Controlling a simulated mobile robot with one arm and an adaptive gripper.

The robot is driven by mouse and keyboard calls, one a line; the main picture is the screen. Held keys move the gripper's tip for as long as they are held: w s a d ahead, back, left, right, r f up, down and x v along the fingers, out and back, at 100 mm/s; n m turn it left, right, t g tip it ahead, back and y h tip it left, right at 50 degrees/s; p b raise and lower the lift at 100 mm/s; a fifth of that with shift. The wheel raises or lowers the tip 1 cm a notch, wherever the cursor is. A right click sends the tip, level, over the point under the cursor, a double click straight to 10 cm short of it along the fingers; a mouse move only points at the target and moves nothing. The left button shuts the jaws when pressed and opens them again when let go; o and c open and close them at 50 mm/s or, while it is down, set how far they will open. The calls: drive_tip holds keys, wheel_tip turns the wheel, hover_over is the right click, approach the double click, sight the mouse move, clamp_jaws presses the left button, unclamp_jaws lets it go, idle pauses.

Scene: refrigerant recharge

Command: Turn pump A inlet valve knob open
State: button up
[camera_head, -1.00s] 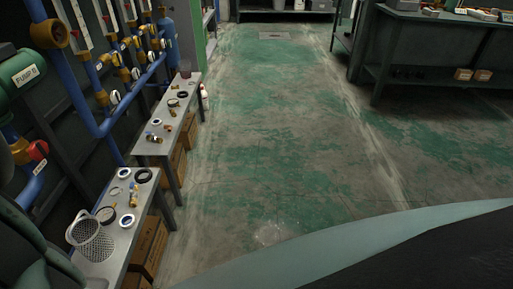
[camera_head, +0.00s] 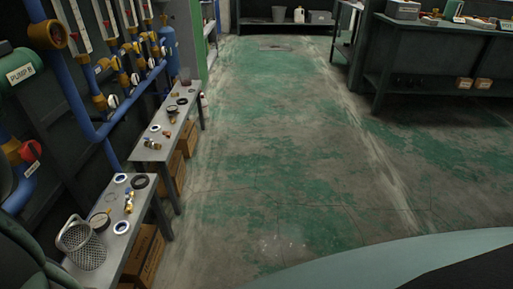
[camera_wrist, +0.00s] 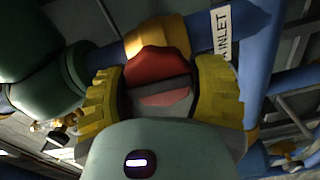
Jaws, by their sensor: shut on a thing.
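In the wrist view a red valve knob (camera_wrist: 157,66) sits at a brass fitting (camera_wrist: 153,36) on a blue pipe labelled INLET (camera_wrist: 222,32). My gripper (camera_wrist: 160,82) has its yellow ridged fingers on either side of this knob and is shut on it. The knob's lower part is hidden behind the gripper body. No pump letter shows in the wrist view. In the head view a red knob (camera_head: 31,150) sits on a pipe below the green PUMP B body (camera_head: 19,80). My gripper is not seen there.
A grey bench with a wire basket (camera_head: 80,243) and loose fittings stands at the lower left. Another bench (camera_head: 152,152) with small parts stands beyond it. A dark workbench (camera_head: 430,50) stands at the back right. The floor (camera_head: 270,160) between is clear.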

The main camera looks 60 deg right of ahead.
drive_tip(key=o, duration=1.2)
drive_tip(key=v, duration=1.2)
